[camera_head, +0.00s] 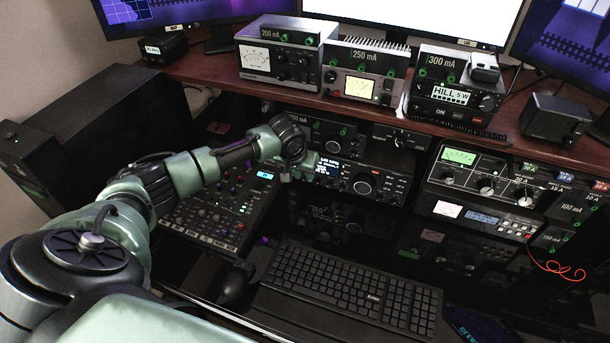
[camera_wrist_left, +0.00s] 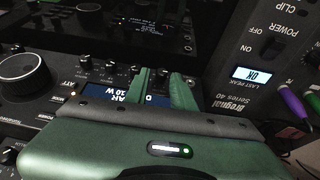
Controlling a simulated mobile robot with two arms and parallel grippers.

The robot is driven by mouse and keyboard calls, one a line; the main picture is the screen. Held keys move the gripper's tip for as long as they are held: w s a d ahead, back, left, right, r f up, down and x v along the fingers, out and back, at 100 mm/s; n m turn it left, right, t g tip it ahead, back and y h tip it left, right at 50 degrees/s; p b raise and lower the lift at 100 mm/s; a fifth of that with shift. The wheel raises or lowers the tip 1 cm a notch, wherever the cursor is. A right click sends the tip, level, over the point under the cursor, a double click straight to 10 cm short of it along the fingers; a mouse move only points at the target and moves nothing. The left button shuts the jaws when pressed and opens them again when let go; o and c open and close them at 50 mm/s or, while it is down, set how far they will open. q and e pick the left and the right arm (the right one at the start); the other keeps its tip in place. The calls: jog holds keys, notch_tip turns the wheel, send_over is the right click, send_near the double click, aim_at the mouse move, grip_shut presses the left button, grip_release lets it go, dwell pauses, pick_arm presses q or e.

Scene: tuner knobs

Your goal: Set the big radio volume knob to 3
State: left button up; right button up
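The radio (camera_head: 345,165) with a blue-white display sits under the desk shelf. Its big round knob (camera_head: 362,187) is right of the display. In the left wrist view the big knob (camera_wrist_left: 22,74) is at the left edge, apart from my fingers. Its setting cannot be read. My left gripper (camera_head: 308,163) is at the left part of this radio. In the left wrist view its two green fingers (camera_wrist_left: 164,88) have a narrow gap between them, over the display (camera_wrist_left: 112,92) and near a row of small knobs (camera_wrist_left: 110,68). No held thing shows. My right gripper is not in view.
A mixer panel (camera_head: 215,205) lies below my left arm. A keyboard (camera_head: 350,285) and a mouse (camera_head: 235,282) are in front. More radios stand on the shelf (camera_head: 200,65), and another unit (camera_head: 480,185) is at the right. Cables (camera_wrist_left: 290,105) show in the left wrist view.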

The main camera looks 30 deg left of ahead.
pick_arm(q)
jog(key=shift+x, duration=0.85)
jog(key=shift+a, duration=0.1)
jog(key=shift+f, duration=0.1)
grip_shut()
jog(key=shift+p, duration=0.35)
jog(key=shift+d+y+p, duration=0.25)
jog(key=shift+y+p, duration=0.25)
jog(key=shift+p, duration=0.1)
jog(key=shift+d+m+g+y+p, duration=0.25)
jog(key=shift+m+g+y+p, duration=0.15)
jog(key=shift+y+p, duration=0.5)
jog(key=shift+w+d+f+y, duration=0.1)
jog(key=shift+d+y, duration=0.05)
jog(key=shift+y, duration=0.65)
jog(key=shift+d+f+m+g+y+b, duration=0.15)
jog(key=shift+m+g+y+b, duration=0.2)
jog(key=shift+y, duration=0.75)
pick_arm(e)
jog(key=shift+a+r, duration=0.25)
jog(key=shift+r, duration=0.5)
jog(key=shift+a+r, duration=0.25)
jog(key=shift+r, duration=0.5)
